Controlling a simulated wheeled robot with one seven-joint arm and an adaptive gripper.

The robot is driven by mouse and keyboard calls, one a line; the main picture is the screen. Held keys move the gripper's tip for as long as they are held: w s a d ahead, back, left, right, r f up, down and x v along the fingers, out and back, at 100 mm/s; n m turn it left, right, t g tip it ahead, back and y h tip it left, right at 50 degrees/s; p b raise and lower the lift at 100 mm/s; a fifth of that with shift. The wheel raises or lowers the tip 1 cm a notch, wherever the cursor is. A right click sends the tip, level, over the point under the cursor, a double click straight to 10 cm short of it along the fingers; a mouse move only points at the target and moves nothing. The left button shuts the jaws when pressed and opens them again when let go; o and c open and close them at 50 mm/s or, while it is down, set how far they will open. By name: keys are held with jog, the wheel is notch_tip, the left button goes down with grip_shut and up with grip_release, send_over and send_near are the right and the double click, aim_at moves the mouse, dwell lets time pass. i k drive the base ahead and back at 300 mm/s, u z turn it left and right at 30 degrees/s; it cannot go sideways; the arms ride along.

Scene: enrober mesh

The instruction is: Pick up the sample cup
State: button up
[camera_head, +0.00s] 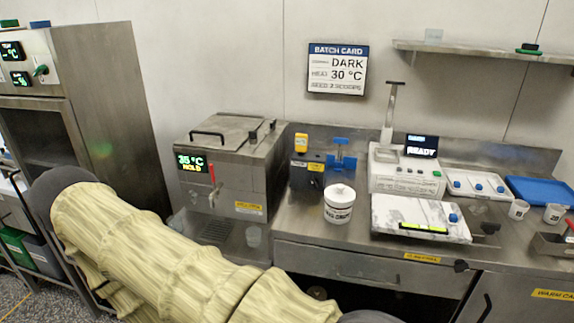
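A small clear cup (253,236) stands at the front of the heated tank unit (232,165), on or beside its drip grate (216,231). Two small white cups with printed marks, one (518,209) and another (554,214), stand at the right of the steel counter. I cannot tell for certain which of these is the sample cup. My arm, in a cream ribbed sleeve, crosses the lower left and runs out of the bottom of the picture. My gripper is not in view.
A white lidded tub (339,205) stands on the counter (300,235), right of the tank. A marble slab (415,215), a machine reading READY (400,172) and a blue tray (541,190) are further right. The tank display reads 35 °C HOLD; the batch card (338,69) reads DARK, 30 °C.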

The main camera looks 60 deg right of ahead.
aim_at(253, 234)
jog(key=z, duration=1.75)
jog(key=k, duration=0.5)
jog(key=u, duration=1.6)
jog(key=i, duration=1.4)
jog(key=z, duration=1.9)
